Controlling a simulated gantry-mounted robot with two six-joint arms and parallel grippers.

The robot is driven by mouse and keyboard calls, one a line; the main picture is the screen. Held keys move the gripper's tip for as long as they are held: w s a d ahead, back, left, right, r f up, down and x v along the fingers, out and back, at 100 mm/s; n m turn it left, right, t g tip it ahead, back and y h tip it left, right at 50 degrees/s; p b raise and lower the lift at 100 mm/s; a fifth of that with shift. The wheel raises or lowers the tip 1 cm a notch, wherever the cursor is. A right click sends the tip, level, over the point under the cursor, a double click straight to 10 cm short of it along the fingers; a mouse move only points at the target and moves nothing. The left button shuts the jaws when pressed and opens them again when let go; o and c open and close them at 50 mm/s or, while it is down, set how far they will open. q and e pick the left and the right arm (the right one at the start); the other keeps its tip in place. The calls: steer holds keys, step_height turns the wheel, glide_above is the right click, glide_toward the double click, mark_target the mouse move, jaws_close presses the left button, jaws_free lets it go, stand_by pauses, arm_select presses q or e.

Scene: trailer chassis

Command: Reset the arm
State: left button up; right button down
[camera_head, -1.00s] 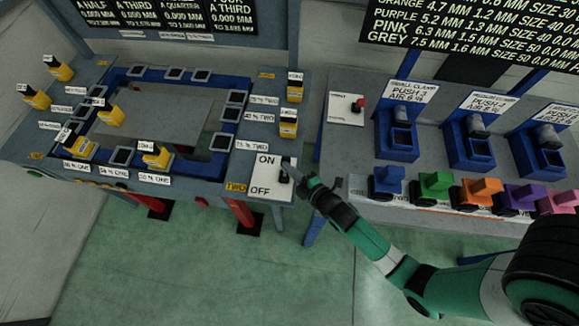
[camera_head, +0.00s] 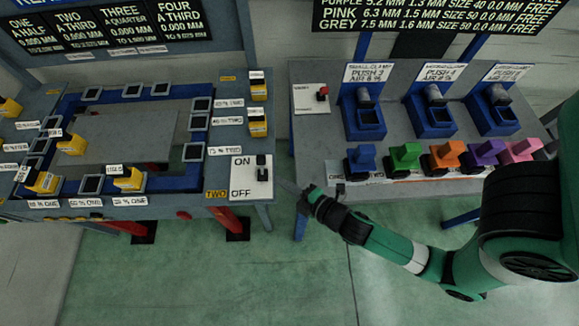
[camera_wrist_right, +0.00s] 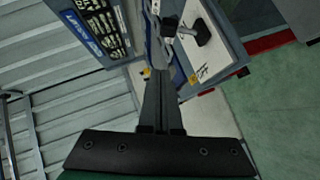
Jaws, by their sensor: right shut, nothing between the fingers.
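My right arm comes in from the right of the head view. Its gripper (camera_head: 291,188) is shut and empty, in the gap between the left table and the right bench. It is just right of the ON/OFF plate (camera_head: 250,177) and apart from it. The black switch lever (camera_head: 263,170) on that plate stands towards the ON end. In the right wrist view the shut fingers (camera_wrist_right: 160,105) point up the picture, and the lever (camera_wrist_right: 201,32) shows beyond them. My left gripper is not in view.
The left table (camera_head: 225,100) carries a blue frame (camera_head: 150,92) and several yellow-and-black devices. The right bench (camera_head: 320,140) holds blue clamps (camera_head: 363,115) and a row of coloured blocks (camera_head: 405,158). A small red-button plate (camera_head: 312,99) sits on it. Green floor (camera_head: 290,285) lies in front.

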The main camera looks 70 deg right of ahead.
steer(key=v, duration=0.2)
steer(key=shift+s+a+r, duration=0.1)
steer(key=shift+s+r, duration=0.05)
steer(key=shift+s, duration=0.1)
stand_by(0.4)
